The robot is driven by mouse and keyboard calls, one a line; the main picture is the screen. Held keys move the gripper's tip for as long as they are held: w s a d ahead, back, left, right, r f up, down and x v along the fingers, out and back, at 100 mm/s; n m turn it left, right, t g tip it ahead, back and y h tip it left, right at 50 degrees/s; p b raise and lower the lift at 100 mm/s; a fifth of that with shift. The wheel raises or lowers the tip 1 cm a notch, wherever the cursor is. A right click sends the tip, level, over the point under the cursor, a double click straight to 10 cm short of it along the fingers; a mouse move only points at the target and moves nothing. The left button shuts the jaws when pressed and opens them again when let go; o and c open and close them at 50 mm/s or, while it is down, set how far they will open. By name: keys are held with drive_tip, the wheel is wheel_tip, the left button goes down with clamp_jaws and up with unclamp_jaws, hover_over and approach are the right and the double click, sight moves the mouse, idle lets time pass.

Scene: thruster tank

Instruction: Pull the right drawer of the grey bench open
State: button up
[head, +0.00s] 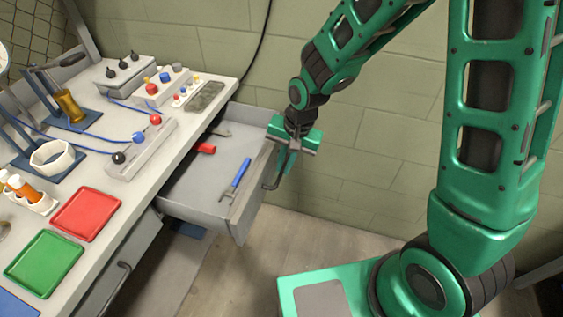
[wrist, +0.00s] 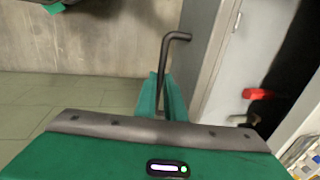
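The right drawer (head: 222,207) of the grey bench (head: 170,150) stands pulled out well past the bench front, its inside showing. Its dark bar handle (head: 268,184) is on the front panel, facing my arm. My gripper (head: 284,166) is at this handle, pointing down. In the wrist view the handle (wrist: 165,60) runs between the two green fingers of my gripper (wrist: 161,90), which are close together on it. The lower part of the handle is hidden behind the gripper body.
In the drawer lie a blue-handled tool (head: 241,172) and a red-handled tool (head: 206,148). The bench top carries a red tray (head: 87,213), a green tray (head: 45,263) and a control box (head: 140,147). A block wall (head: 370,140) stands behind. Floor (head: 225,275) is clear before the drawer.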

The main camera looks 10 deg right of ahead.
drive_tip(key=shift+o, duration=0.7)
drive_tip(key=shift+d, duration=0.1)
wheel_tip(320, 180, up, 10)
drive_tip(key=d, duration=0.1)
drive_tip(key=shift+s+d+r, duration=0.25)
drive_tip(key=shift+s+d, duration=0.15)
